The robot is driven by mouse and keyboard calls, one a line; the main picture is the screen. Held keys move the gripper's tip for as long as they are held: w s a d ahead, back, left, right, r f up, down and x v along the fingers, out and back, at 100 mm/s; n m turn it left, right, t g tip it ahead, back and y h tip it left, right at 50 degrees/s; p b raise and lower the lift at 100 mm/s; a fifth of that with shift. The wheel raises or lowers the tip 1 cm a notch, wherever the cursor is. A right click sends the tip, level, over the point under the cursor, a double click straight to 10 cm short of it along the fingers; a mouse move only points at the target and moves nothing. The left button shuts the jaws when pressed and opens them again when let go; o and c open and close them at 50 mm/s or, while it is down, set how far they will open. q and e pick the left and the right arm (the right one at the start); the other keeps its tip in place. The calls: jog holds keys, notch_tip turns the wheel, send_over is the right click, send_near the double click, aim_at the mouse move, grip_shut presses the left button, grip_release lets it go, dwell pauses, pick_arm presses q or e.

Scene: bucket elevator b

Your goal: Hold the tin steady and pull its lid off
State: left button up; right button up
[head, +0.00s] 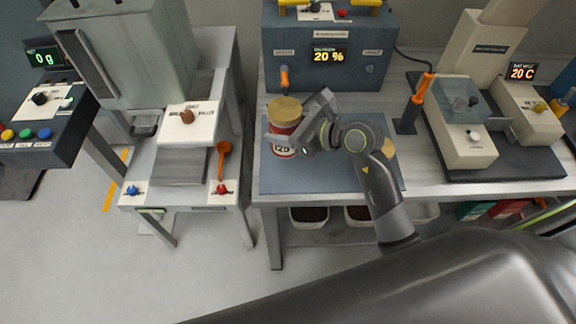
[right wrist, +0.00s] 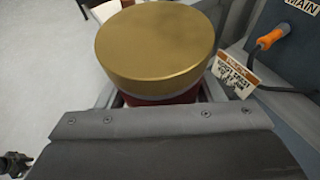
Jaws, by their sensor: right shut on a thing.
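The tin (head: 283,128) is red and cream with a gold lid (head: 285,108). It stands upright on the blue-grey mat (head: 300,182) on the middle bench, and the lid sits on its top. My right gripper (head: 288,138) is shut on the tin's body from the right, below the lid. In the right wrist view the gold lid (right wrist: 155,45) shows large, with a strip of red tin body (right wrist: 185,96) between the jaws. The far side of the tin is hidden. My left gripper is not in view.
A blue-grey box (head: 375,75) with a "20 %" display stands behind the tin. An orange-handled tool (head: 424,88) stands in a holder to the right. A gold-coloured thing (head: 389,149) is partly hidden behind my right arm. The mat in front of the tin is clear.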

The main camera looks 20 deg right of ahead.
jog(key=shift+w+d+f+t+h, duration=0.1)
jog(key=shift+d+f+t+h, duration=0.1)
jog(key=shift+d+t+h, duration=0.15)
jog(key=shift+m, duration=0.3)
notch_tip(320, 180, down, 6)
jog(key=shift+d+f, duration=0.1)
jog(key=shift+f, duration=1.75)
jog(key=shift+f, duration=0.15)
jog(key=o, duration=0.9)
